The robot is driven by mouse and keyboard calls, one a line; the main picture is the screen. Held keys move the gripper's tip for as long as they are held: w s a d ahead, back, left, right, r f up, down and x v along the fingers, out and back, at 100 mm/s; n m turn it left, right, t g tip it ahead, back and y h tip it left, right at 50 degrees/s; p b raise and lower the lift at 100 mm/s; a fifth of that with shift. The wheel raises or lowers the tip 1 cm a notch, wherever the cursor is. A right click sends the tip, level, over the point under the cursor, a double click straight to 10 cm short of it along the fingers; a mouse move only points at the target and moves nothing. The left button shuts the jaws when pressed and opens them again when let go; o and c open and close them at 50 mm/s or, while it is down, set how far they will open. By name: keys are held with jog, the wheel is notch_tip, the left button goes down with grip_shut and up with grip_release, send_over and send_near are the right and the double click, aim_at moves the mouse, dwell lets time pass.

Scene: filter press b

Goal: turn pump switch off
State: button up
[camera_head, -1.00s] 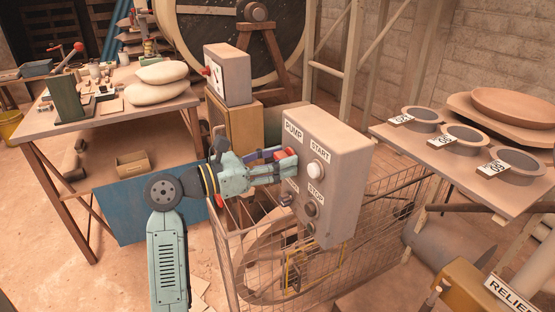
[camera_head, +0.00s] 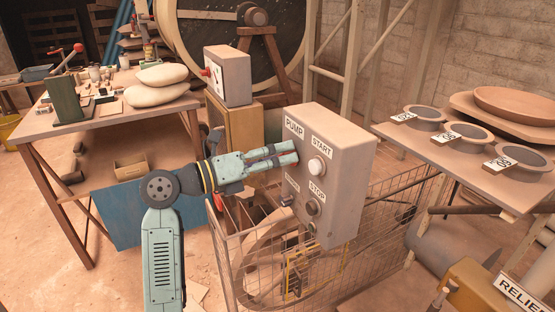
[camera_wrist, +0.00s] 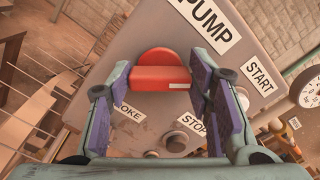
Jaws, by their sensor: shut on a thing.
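The pump box (camera_head: 345,180) is a grey control panel with a PUMP label (camera_head: 294,128). Its red switch (camera_wrist: 162,77) has a round base and a bar-shaped handle, and shows between my fingers in the wrist view. My gripper (camera_head: 289,153) is at the upper part of the panel's face, shut on the red switch, one finger at each end of the bar. In the wrist view the bar lies roughly level across the picture while the PUMP label slants.
The white START button (camera_head: 317,165) and dark STOP button (camera_head: 312,207) sit close beside and below my fingers. A wire cage (camera_head: 385,225) stands under the box. A table with bowls (camera_head: 470,180) is at the right, a workbench (camera_head: 115,125) at the left.

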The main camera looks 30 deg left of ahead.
jog(key=shift+a+f+n+p, duration=0.1)
jog(key=shift+n+p, duration=1)
jog(key=shift+n, duration=3.8)
jog(key=o, duration=1.1)
jog(key=shift+o, duration=0.2)
jog(key=v, duration=1.2)
jog(key=shift+w, duration=0.1)
